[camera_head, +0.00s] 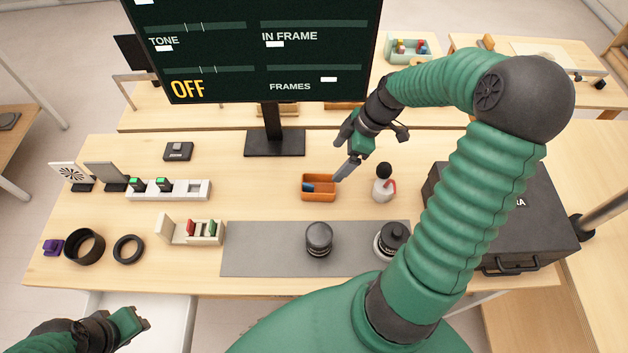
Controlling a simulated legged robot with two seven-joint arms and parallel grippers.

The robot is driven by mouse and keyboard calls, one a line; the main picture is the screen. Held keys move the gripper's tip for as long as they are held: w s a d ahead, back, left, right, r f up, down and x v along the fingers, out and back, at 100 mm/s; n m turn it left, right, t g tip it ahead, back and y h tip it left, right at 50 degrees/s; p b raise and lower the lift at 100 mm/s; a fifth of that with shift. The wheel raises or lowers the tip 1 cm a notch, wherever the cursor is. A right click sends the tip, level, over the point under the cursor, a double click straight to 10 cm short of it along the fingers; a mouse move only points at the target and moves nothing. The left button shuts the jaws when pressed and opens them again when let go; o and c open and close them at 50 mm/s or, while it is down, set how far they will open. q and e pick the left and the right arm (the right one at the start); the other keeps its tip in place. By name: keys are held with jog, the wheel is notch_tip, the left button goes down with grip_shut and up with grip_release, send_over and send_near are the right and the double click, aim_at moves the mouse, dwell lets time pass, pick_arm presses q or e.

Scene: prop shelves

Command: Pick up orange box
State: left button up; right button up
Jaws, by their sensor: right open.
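The orange box (318,194) is a small open-topped tray in the middle of the table, right of the monitor stand. A small blue item (308,187) lies inside it. My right gripper (345,172) is open and hangs just above the box's right rear corner, pointing down. From this view I cannot tell whether a finger touches the box. My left gripper (135,322) is low at the left, off the table's front edge and far from the box. Its finger gap is not clear.
A white bottle (382,188) with a red part stands close right of the box. A monitor (265,50) on a stand (275,141) is behind. A grey mat (265,250) with black lens-like cylinders (319,238) lies in front. A black case (530,225) fills the right.

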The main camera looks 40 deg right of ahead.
send_over(318, 191)
jog(key=d, duration=0.2)
jog(key=f, duration=0.8)
jog(key=shift+s+a+b, duration=0.15)
jog(key=shift+s+b, duration=0.2)
jog(key=shift+b, duration=0.05)
jog(key=shift+w+f, duration=0.1)
jog(key=shift+f, duration=0.2)
jog(key=x, duration=0.2)
jog(key=s+x, duration=0.1)
jog(key=x, duration=0.1)
jog(key=shift+w+a+f, duration=0.1)
jog(key=shift+a+f, duration=0.1)
jog(key=shift+f, duration=0.15)
jog(key=shift+w+a, duration=0.15)
jog(key=shift+f, duration=0.15)
jog(key=shift+f, duration=0.2)
